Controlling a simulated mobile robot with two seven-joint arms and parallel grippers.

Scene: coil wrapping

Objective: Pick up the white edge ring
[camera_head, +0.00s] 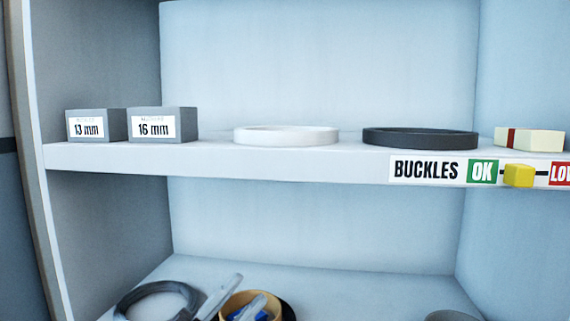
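The white edge ring (286,135) lies flat on the upper shelf, near the middle of the view. It is a low, smooth white ring, seen almost edge-on, with nothing touching it. A black ring (420,138) of similar shape lies to its right on the same shelf, with a gap between them. I cannot make out either of my grippers in this view.
Grey boxes marked 13 mm (96,125) and 16 mm (160,125) stand left on the shelf (215,160). A cream block (529,139) sits at the right. A yellow slider (519,176) is on the front label. Below lie a dark coil (128,302) and a tan ring (233,301).

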